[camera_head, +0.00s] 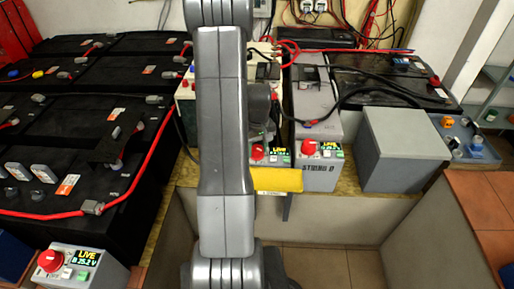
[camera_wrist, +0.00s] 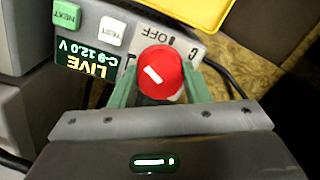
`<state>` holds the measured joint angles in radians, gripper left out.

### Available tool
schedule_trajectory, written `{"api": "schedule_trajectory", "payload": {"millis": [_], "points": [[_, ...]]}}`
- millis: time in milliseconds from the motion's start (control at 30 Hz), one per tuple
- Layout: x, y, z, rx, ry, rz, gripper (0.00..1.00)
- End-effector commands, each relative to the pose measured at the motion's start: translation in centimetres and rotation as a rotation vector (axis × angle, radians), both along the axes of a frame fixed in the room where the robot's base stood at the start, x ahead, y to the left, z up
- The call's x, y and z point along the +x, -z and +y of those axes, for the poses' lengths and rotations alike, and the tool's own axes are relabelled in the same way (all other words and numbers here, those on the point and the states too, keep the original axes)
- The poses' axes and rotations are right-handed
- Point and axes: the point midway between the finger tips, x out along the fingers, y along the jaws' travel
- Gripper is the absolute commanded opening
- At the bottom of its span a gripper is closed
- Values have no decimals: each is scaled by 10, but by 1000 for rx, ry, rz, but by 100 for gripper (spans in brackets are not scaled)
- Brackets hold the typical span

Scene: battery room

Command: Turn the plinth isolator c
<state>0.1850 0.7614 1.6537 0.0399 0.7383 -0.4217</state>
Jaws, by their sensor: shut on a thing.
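The isolator box (camera_wrist: 95,40) in the wrist view is light grey. It is marked C and OFF, with a lit display (camera_wrist: 88,62) reading LIVE, C-9 12.0 V. Its round red knob (camera_wrist: 160,72) has a white bar lying diagonally, upper left to lower right. My gripper (camera_wrist: 161,88) is shut on the knob, with one greenish finger on each side. Part of the box is hidden behind the gripper. In the head view my arm hides the gripper.
In the head view, a red-knobbed LIVE box (camera_head: 270,152) stands partly behind my arm, with another box (camera_head: 319,165) to its right. A yellow piece (camera_head: 276,179) is in front. A box reading B 25.2 V (camera_head: 82,268) stands front left. Black batteries (camera_head: 60,125) fill the left.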

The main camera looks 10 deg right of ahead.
Motion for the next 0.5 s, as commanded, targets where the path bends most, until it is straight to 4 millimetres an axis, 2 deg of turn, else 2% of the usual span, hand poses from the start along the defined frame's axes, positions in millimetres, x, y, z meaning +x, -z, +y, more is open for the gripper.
{"api": "schedule_trajectory", "payload": {"millis": [500], "points": [[0,-1,0,0,488,-1,20]]}}
